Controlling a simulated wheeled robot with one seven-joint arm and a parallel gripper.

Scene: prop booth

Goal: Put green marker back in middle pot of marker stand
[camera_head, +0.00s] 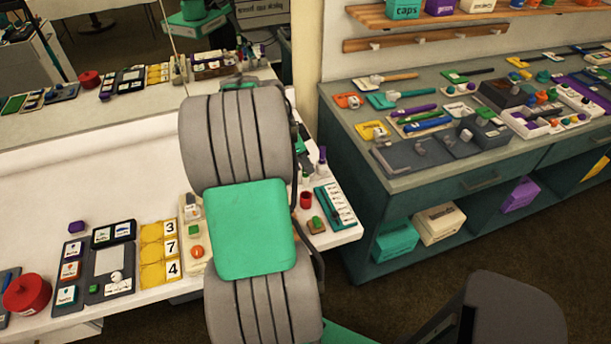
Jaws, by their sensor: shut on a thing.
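My arm fills the middle of the head view and hides part of the white counter (140,205). My gripper is hidden behind the arm, so its jaws and anything in them do not show. I cannot make out the green marker. An upright purple-topped item (322,158), perhaps a marker, stands just right of the arm at the counter's right end. The marker stand and its middle pot are not clearly visible; they may be behind the arm. The mirror (100,115) shows small upright items near its right edge, too small to tell apart.
A red cup (305,200) and a teal tray (334,206) lie right of my arm. Yellow number cards (152,252), a dark card board (72,270) and a red lidded pot (27,293) lie left. A tool-covered grey bench (345,160) stands at right.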

